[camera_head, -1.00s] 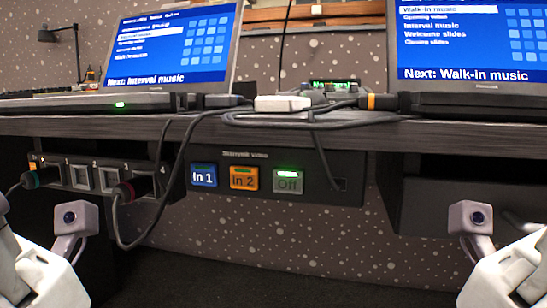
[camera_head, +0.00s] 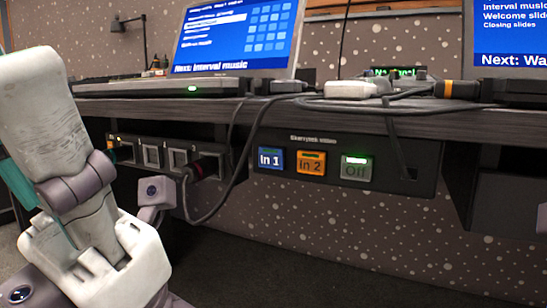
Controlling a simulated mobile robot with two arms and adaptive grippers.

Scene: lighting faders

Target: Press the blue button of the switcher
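The switcher (camera_head: 305,142) is a dark panel fixed under the desk's front edge. It carries a blue button (camera_head: 270,158) marked "In 1", an orange button (camera_head: 311,162) marked "In 2" and a grey button (camera_head: 356,168) marked "Off". A bright green light shows on the grey "Off" button. A white and grey section of my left arm fills the lower left of the view, apart from the switcher and left of the blue button. No fingertips of my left gripper can be made out. My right gripper is out of view.
Left of the switcher is a socket panel (camera_head: 138,154) with plugged cables (camera_head: 240,172) hanging in front. Above, the desk (camera_head: 380,122) holds a laptop (camera_head: 237,37), a white box (camera_head: 350,89) and part of another laptop (camera_head: 514,34). The space before the switcher is clear.

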